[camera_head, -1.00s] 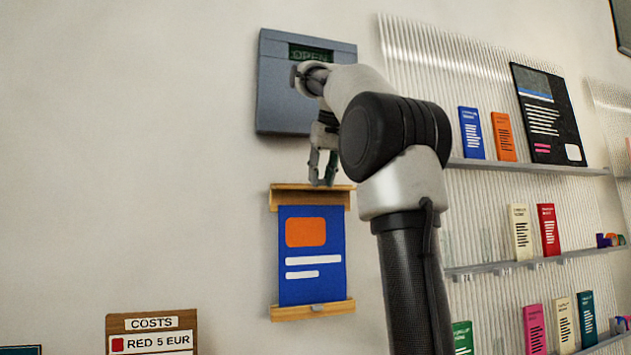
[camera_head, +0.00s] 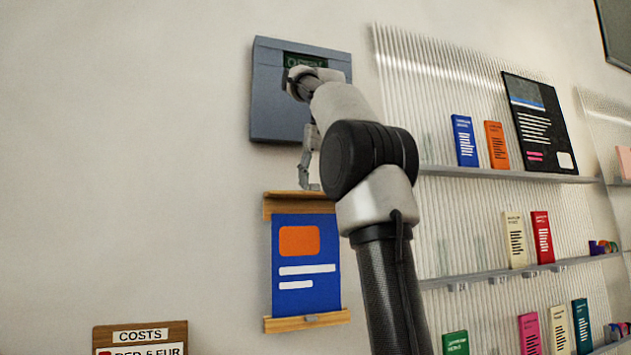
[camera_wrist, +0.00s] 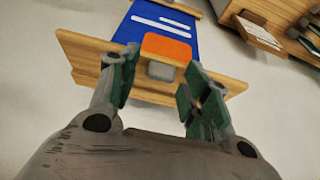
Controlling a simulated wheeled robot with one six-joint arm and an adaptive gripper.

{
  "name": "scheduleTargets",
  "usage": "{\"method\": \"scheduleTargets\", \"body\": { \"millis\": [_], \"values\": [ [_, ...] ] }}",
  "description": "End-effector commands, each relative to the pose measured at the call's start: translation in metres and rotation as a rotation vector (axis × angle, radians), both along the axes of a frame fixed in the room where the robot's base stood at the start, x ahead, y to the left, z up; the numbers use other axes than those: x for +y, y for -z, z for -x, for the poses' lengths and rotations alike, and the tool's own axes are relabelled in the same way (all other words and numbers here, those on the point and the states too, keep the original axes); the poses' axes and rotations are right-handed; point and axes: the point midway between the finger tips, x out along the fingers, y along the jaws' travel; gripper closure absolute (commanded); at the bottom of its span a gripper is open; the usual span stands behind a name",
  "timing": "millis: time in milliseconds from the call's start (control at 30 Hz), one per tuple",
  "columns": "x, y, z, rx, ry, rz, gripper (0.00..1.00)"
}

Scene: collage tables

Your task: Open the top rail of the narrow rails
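The narrow rails are two wooden bars on the wall, holding a blue poster (camera_head: 306,248) with an orange block and white lines. The top rail (camera_head: 281,205) lies along the poster's upper edge, and the bottom rail (camera_head: 285,325) along its lower edge. In the wrist view the top rail (camera_wrist: 88,62) is nearest, with a grey clip (camera_wrist: 160,71) at its middle. My gripper (camera_wrist: 163,62) is open, its green-padded fingers on either side of the clip in the picture. Contact cannot be told. In the head view my gripper (camera_head: 309,186) is just above the top rail, partly hidden by my arm.
A grey box with an OPEN display (camera_head: 275,100) is on the wall above, partly behind my arm. Shelves (camera_head: 510,172) with booklets stand at right. A COSTS board (camera_head: 140,337) is at lower left. The wall left of the rails is bare.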

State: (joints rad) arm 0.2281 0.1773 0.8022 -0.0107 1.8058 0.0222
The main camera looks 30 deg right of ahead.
Motion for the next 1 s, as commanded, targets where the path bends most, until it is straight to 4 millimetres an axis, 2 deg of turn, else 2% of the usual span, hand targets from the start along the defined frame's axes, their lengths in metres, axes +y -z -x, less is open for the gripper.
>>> {"method": "scheduleTargets", "body": {
  "millis": [333,667,1000],
  "values": [
    [0.0,0.0,-0.001,0.003,-0.001,-0.001,0.5],
    [0.002,-0.025,0.007,0.001,0.0,-0.001,0.5],
    [0.013,-0.028,0.047,0.002,0.0,-0.001,0.5]
  ]
}}
